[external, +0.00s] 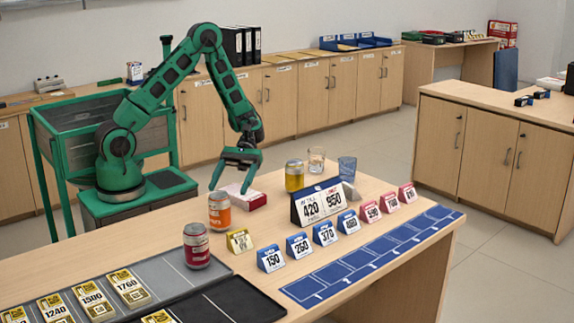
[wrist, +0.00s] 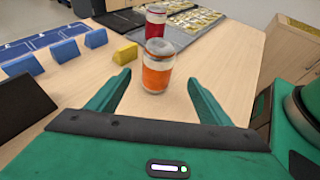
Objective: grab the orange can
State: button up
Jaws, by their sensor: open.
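The orange can (external: 219,211) stands upright on the wooden counter, with a white band around its upper part. In the wrist view the orange can (wrist: 157,70) stands just beyond the fingertips, roughly centred between them. My green gripper (external: 232,188) is open and empty, above the counter and behind the can in the external view. Its two fingers (wrist: 158,85) are spread wide in the wrist view, and they do not appear to touch the can.
A red can (external: 197,245) stands close beyond the orange can; it also shows in the wrist view (wrist: 156,22). A yellow block (external: 239,241) is beside them. A red-and-white box (external: 243,197) lies near my gripper. Glasses and number signs (external: 322,203) stand to the right.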

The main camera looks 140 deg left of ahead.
jog(key=shift+w+d+f, duration=0.1)
jog(key=shift+f, duration=0.45)
send_near(216, 221)
jog(key=shift+w+d+f, duration=0.1)
jog(key=shift+d+f, duration=0.1)
jog(key=shift+d, duration=0.2)
jog(key=shift+w+d+f, duration=0.1)
jog(key=shift+d+f, duration=0.1)
jog(key=shift+d, duration=0.25)
jog(key=shift+w+x, duration=0.25)
jog(key=shift+x, duration=2.35)
jog(key=shift+a+r, duration=0.1)
jog(key=shift+a, duration=0.05)
jog(key=shift+c, duration=0.6)
jog(key=c, duration=1.4)
jog(key=shift+r, duration=0.1)
jog(key=shift+c, duration=0.2)
